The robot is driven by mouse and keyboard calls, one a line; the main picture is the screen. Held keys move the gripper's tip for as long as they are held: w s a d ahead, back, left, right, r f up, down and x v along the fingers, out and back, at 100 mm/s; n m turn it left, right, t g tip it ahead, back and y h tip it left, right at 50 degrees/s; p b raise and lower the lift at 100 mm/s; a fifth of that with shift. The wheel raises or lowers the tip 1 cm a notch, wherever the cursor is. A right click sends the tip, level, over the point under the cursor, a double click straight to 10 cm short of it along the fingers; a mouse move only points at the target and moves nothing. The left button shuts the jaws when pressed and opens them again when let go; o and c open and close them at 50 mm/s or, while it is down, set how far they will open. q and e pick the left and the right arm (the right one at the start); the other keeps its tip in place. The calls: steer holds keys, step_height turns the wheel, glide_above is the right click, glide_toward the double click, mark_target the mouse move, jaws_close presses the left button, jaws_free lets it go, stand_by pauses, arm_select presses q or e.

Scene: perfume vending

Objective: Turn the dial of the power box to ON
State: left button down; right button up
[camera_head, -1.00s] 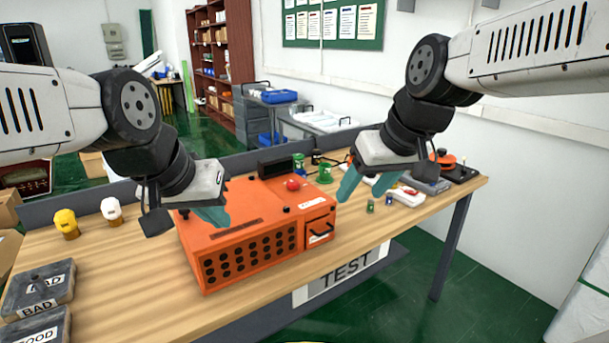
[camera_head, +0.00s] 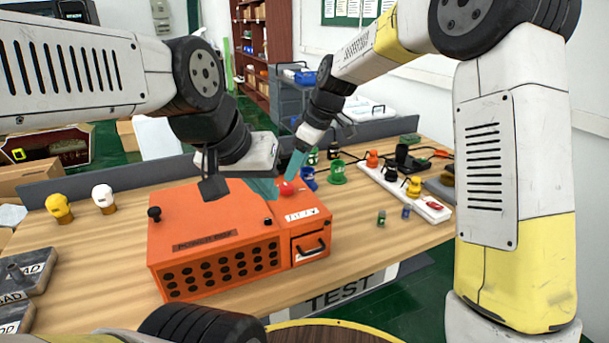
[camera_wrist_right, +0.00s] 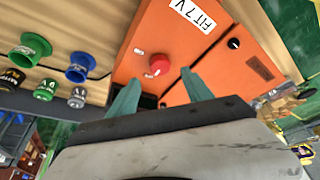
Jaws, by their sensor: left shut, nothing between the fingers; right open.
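The orange power box (camera_head: 215,222) sits on the wooden table. Its red dial (camera_head: 288,189) is on top, near the back right. In the right wrist view the round red dial (camera_wrist_right: 159,65) lies between my finger ends, with small white marks around it; its setting is not readable. My right gripper (camera_head: 294,170) is open, pointing down at the dial, its fingers on either side; contact cannot be told. It also shows in the right wrist view (camera_wrist_right: 160,78).
Green (camera_head: 337,172) and blue (camera_head: 308,178) parts stand right of the box. A white power strip (camera_head: 410,195) with coloured plugs lies further right. Yellow (camera_head: 59,208) and white (camera_head: 103,198) bulbs stand at left. Dark BAD blocks (camera_head: 28,270) lie at front left. Wood is clear at front right.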

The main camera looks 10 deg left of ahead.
mark_target(288, 186)
steer(key=x, duration=0.6)
steer(key=shift+f, duration=0.1)
steer(key=shift+c, duration=0.5)
jaws_close()
